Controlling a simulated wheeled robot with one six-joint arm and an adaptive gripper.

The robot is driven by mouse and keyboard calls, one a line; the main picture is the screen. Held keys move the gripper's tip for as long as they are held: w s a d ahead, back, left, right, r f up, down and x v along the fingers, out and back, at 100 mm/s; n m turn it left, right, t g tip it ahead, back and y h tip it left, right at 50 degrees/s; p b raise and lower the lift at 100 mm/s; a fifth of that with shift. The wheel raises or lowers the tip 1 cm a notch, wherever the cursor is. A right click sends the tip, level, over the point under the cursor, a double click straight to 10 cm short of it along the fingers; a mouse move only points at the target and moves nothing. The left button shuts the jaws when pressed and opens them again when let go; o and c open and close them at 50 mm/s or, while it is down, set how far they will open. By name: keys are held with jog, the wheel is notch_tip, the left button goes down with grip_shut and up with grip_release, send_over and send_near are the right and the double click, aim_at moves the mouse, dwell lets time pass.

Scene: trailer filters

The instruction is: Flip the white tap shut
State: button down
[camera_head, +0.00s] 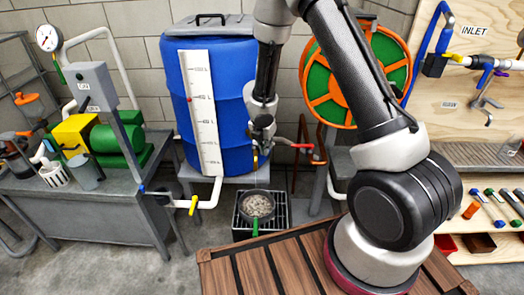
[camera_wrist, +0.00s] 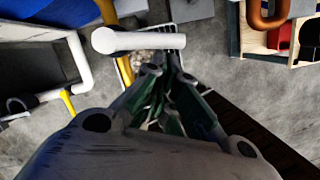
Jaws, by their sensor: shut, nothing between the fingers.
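The white tap (camera_wrist: 140,41) shows in the wrist view as a white lever with a round left end. It lies crosswise over a yellow body or spout (camera_wrist: 123,70). In the head view, a small yellow part (camera_head: 256,161) shows at the front of the blue barrel (camera_head: 231,110), and the white lever cannot be made out behind my gripper (camera_head: 263,143). In the wrist view my gripper (camera_wrist: 167,74) is shut and empty. Its tips appear just below the lever's right half; whether they touch it cannot be told.
A dark pan of gravel (camera_head: 257,205) stands on a grate (camera_head: 276,212) under the barrel's front. A white pipe with a yellow handle (camera_head: 193,205) runs low at the left. A red-handled valve (camera_head: 302,146) and a hose reel (camera_head: 318,82) are at the right.

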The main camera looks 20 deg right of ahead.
jog(key=shift+w+d, duration=0.2)
jog(key=shift+d, duration=0.3)
jog(key=shift+w+d, duration=0.1)
dwell(0.5)
